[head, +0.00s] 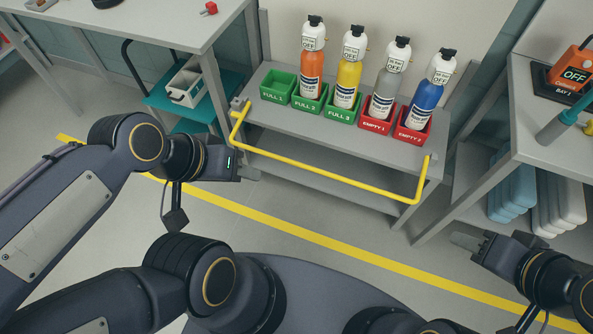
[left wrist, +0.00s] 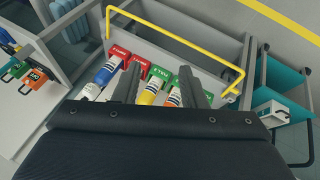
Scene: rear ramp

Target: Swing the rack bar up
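The yellow rack bar (head: 320,174) is a U-shaped rail hinged at both ends of the grey bottle rack (head: 285,133). It hangs lowered and out in front of the rack's shelf. In the left wrist view, the bar (left wrist: 185,43) runs across the top, beyond my fingers. My left gripper (head: 248,172) is near the bar's left corner in the head view; the wrist view shows its two fingers (left wrist: 158,88) apart with no bar between them. My right gripper (head: 467,241) is at the lower right, away from the bar; its finger opening is unclear.
Several bottles, including an orange one (head: 311,70) and a blue one (head: 424,97), stand in green and red holders on the rack. A workbench (head: 150,22) is at left, with a teal cart (head: 200,107) beside it. Another bench (head: 540,140) is at right. A yellow line (head: 300,232) crosses the floor.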

